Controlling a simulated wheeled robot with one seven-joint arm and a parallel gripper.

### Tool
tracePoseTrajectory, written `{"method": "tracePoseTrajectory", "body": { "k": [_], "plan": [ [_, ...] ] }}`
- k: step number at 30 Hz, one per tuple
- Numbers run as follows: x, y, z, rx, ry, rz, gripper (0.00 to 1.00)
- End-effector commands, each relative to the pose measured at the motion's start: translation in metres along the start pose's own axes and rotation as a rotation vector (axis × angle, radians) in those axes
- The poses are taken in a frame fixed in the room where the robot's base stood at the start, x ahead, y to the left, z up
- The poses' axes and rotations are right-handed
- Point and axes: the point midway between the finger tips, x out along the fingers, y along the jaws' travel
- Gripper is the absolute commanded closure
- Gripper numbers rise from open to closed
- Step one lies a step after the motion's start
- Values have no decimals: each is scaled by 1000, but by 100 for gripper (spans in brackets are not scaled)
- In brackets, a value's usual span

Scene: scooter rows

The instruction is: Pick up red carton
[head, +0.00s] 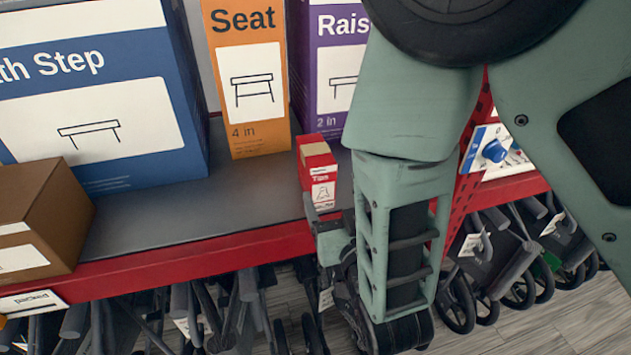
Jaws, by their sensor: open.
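The red carton (317,176) is a small upright box with a white label, standing on the grey shelf (200,222) near the front edge. My gripper (328,213) is just in front of the carton, at the red shelf edge. Its jaws are open, with one finger showing at the carton's lower left front. The other finger is partly hidden by my arm. In this view the finger overlaps the carton's lower edge; I cannot tell whether they touch. Nothing shows between the jaws.
An orange box (245,138) and a purple box (325,110) stand behind the carton. A large blue box (150,160) is to the left, with a brown box (35,215) in front. A red perforated upright (462,215) is right of my arm. Folded scooters (520,245) fill the space below.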

Motion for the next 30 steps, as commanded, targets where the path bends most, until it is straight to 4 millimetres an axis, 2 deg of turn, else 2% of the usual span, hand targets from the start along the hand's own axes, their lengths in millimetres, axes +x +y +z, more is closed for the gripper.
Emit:
{"method": "tracePoseTrajectory", "body": {
  "k": [1, 18, 20, 27, 30],
  "plan": [
    [2, 0, 6, 4, 4, 1, 25],
    [11, 2, 4, 0, 4, -7, 25],
    [24, 3, -4, -3, 1, -3, 25],
    [67, 2, -3, -3, 0, -5, 25],
    [78, 2, -3, -3, 1, -5, 25]
  ]
}}
